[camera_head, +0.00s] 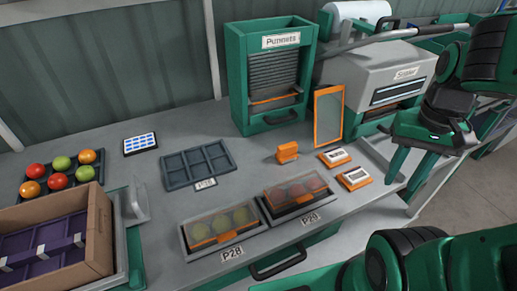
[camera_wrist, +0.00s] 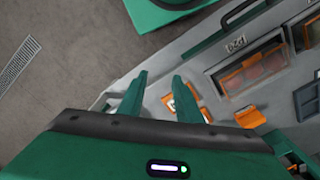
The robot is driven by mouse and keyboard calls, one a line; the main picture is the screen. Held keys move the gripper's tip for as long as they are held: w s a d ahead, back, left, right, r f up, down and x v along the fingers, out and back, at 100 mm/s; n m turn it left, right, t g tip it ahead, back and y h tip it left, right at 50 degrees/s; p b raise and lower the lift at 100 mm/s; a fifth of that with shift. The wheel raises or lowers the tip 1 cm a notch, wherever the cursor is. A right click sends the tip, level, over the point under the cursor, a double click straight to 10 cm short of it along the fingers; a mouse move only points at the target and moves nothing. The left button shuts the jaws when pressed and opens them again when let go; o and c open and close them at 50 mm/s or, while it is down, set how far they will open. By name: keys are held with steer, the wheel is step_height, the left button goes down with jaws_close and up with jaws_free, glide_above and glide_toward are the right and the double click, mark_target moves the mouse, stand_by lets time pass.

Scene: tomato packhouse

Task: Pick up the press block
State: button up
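The press block appears to be the small orange block (camera_head: 287,152) standing on the grey bench behind the right covered punnet. In the wrist view an orange block (camera_wrist: 250,117), which looks like the same one, lies right of my fingers. My gripper (camera_head: 408,180) is at the right side of the bench, well right of the block, with its fingers pointing down. In the wrist view my gripper (camera_wrist: 160,78) has its two green fingers spread apart with nothing held between them. The block is clear of the gripper.
Two orange-edged labelled pads (camera_head: 333,158) (camera_head: 354,179) and an upright orange-framed panel (camera_head: 328,115) stand between block and gripper. Covered punnets P28 (camera_head: 196,252) and P29 (camera_head: 275,220) sit in front. The Punnets dispenser (camera_head: 238,80) and sealer (camera_head: 378,70) stand behind.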

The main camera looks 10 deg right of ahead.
steer(key=shift+w, duration=0.35)
steer(key=shift+o, duration=1)
steer(key=r+m, duration=0.1)
steer(key=m, duration=0.8)
glide_above(288, 144)
step_height(288, 144, down, 5)
steer(key=shift+a+r, duration=0.15)
steer(key=shift+r, duration=0.05)
steer(key=shift+s+f, duration=0.1)
steer(key=shift+f, duration=2.9)
steer(key=c, duration=0.8)
